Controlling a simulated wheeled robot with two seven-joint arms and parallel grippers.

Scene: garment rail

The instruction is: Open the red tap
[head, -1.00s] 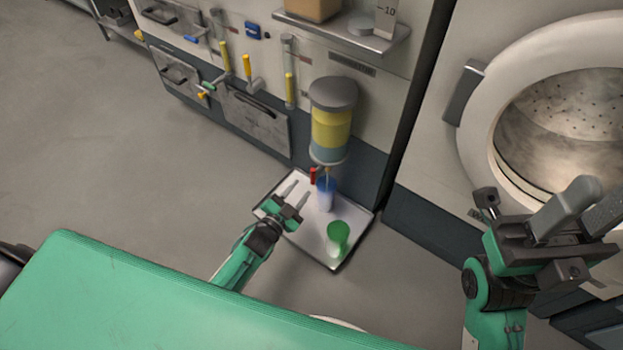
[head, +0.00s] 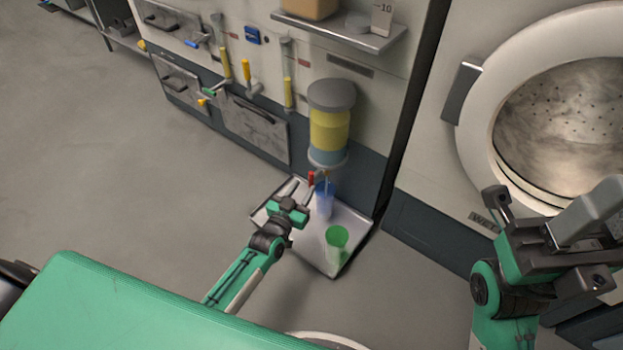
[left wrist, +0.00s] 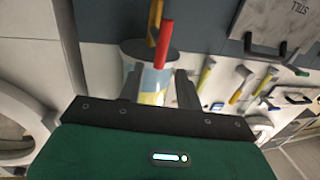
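The red tap (head: 311,178) is a small red lever under a dispenser (head: 330,130) with a grey lid and yellow and blue contents. My left gripper (head: 299,189) is just left of the tap, over the tray. In the left wrist view the red lever (left wrist: 163,45) stands beyond the fingertips of my left gripper (left wrist: 158,80), roughly in line with the gap between them. The fingers are apart, with no grip on the lever. My right gripper (head: 548,238) is far right, near the washer, and its finger opening is unclear.
A metal tray (head: 352,222) below holds a blue cup (head: 324,203) and a green cup (head: 337,240). A shelf (head: 345,30) is above the dispenser. Floor at left is clear.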

